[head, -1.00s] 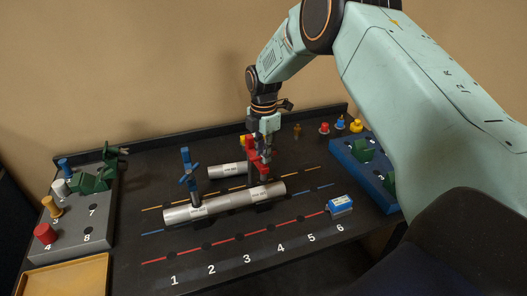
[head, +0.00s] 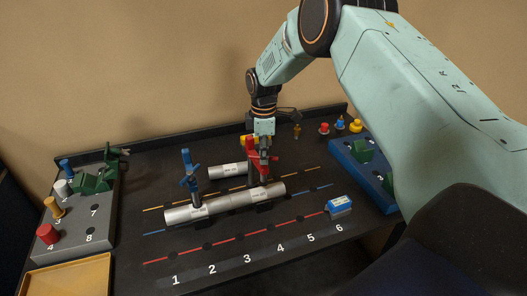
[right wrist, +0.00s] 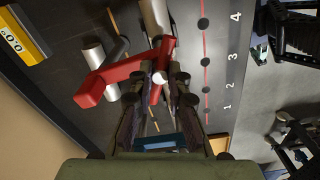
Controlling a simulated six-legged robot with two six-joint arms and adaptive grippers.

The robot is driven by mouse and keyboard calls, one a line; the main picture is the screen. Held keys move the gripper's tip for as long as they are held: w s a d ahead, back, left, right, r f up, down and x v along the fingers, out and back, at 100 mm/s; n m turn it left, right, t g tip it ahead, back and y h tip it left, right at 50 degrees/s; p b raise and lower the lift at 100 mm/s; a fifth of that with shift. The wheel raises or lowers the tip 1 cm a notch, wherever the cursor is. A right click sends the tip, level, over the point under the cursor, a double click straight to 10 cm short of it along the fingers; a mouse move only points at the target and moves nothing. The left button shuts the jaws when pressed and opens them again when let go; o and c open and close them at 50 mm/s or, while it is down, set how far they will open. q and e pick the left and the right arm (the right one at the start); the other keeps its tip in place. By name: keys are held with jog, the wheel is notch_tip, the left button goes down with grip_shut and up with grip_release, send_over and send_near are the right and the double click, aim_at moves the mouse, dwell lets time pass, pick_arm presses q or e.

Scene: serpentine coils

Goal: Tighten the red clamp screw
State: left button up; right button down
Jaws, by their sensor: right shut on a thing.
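The red clamp (head: 252,163) stands upright on the right part of a silver pipe (head: 232,201), and its red bar and body also show in the right wrist view (right wrist: 112,82). My right gripper (head: 262,146) comes down from above at the top of the clamp. In the right wrist view its fingers (right wrist: 160,84) are closed around the red screw part, with a pale round end between the tips. The exact grip is partly hidden by the fingers. A blue clamp (head: 188,172) stands upright on the left part of the same pipe. My left gripper is not in view.
A second short pipe (head: 228,170) lies behind. A grey numbered block (head: 75,222) with pegs and green parts stands left, above a yellow tray (head: 70,278). A blue fixture (head: 362,172) and a small blue-white box (head: 340,206) are at right. The front strip is clear.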

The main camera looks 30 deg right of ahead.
jog(key=m+p, duration=0.1)
jog(key=m, duration=0.5)
jog(key=shift+m, duration=0.3)
jog(key=m, duration=0.5)
jog(key=shift+p, duration=0.3)
jog(key=m, duration=0.5)
jog(key=shift+m, duration=0.4)
jog(key=m, duration=1.2)
jog(key=shift+a+m, duration=0.1)
jog(key=shift+m, duration=0.3)
jog(key=m, duration=1.2)
jog(key=shift+m, duration=0.3)
jog(key=m, duration=0.5)
jog(key=shift+m, duration=0.3)
